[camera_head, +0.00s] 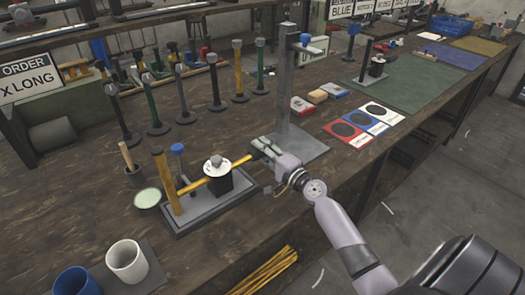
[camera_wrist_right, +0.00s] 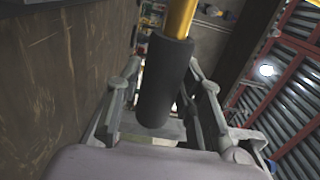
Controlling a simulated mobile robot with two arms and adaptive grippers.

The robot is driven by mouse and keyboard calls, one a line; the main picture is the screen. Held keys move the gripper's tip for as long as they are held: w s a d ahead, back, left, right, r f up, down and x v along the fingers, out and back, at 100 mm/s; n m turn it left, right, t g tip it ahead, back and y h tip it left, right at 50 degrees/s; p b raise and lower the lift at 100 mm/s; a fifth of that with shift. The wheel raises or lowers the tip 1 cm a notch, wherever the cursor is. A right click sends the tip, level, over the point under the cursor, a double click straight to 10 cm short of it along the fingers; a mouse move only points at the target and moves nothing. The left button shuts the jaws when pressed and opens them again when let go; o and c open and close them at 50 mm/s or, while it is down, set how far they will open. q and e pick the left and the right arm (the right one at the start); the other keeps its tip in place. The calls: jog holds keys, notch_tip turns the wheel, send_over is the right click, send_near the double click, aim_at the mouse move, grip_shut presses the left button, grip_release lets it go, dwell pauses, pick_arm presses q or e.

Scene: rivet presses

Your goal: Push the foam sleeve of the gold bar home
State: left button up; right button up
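The gold bar (camera_head: 220,174) lies level in a black clamp block (camera_head: 219,183) on a grey base plate (camera_head: 185,220), reaching from a yellow post toward my right gripper. The dark foam sleeve (camera_wrist_right: 165,82) is around the bar's near end in the right wrist view; the gold bar (camera_wrist_right: 181,18) comes out of its far end. My right gripper (camera_head: 266,150) is at that end of the bar. Its fingers (camera_wrist_right: 165,75) lie on both sides of the sleeve and appear closed on it. In the head view the gripper hides most of the sleeve. My left gripper is not in view.
A tall grey press column (camera_head: 286,80) stands just behind my right gripper. Coloured upright tools (camera_head: 184,95) line the bench behind the base plate. White and blue cups (camera_head: 127,261) and loose gold rods (camera_head: 264,270) lie near the front. Coloured cards (camera_head: 364,125) lie to the right.

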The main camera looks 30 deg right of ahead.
aim_at(242, 159)
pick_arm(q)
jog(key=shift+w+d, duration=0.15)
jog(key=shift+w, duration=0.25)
pick_arm(e)
grip_shut()
jog(key=a+p, duration=0.1)
jog(key=a, duration=0.1)
jog(key=a+p, duration=0.1)
jog(key=a, duration=0.4)
jog(key=shift+s+p, duration=0.3)
jog(key=shift+p, duration=0.1)
jog(key=shift+a+f, duration=0.1)
jog(key=shift+a, duration=0.2)
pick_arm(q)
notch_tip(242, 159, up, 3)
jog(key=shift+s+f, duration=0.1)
pick_arm(e)
jog(key=shift+o, duration=2.3)
grip_release()
jog(key=shift+d, duration=0.1)
